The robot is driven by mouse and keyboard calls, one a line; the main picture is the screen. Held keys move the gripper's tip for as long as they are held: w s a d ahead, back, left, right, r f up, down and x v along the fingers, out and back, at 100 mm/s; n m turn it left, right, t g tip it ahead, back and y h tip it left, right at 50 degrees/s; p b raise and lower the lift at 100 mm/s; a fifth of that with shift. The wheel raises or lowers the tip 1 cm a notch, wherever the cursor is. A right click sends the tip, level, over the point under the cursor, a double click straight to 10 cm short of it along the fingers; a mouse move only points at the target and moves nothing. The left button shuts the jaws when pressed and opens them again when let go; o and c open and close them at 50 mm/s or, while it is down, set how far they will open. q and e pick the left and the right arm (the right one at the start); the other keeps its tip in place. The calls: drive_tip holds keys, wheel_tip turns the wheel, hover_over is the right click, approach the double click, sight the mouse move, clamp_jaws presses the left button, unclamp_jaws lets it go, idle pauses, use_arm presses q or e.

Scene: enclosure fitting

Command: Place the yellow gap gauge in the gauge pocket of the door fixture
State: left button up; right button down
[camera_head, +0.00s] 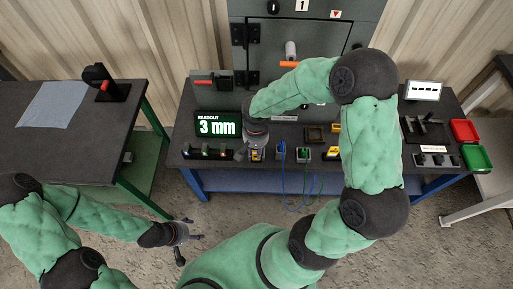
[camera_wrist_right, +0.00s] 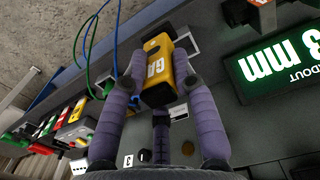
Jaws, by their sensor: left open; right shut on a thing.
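In the head view my right gripper (camera_head: 256,150) points down over the front of the bench, just right of the green "3 mm" readout (camera_head: 218,126). Only a little of the gauge shows there. My left gripper (camera_head: 182,235) is open and empty, low over the floor. The grey cabinet with its door (camera_head: 300,60) stands behind the bench. I cannot pick out the gauge pocket.
The dark bench top (camera_head: 378,165) holds a dark square frame (camera_head: 315,134), yellow-marked blocks, and blue and green cables (camera_head: 290,190) hanging over the front edge. Red (camera_head: 464,130) and green (camera_head: 477,157) trays are at right. A second table (camera_head: 50,130) stands at left.

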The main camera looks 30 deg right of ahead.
drive_tip(key=shift+w+d+f+b, duration=0.7)
drive_tip(key=shift+w+f, duration=0.4)
drive_tip(key=shift+f, duration=0.6)
drive_tip(key=shift+w+d+f+b, duration=0.7)
drive_tip(key=shift+w+f, duration=0.4)
drive_tip(key=shift+f, duration=0.55)
drive_tip(key=shift+w+d+f+b, duration=0.7)
drive_tip(key=shift+w+f, duration=0.4)
drive_tip(key=shift+f, duration=0.6)
drive_tip(key=shift+a+f, duration=0.1)
drive_tip(key=shift+f, duration=0.15)
drive_tip(key=c, duration=1)
unclamp_jaws()
drive_tip(key=shift+r, duration=0.2)
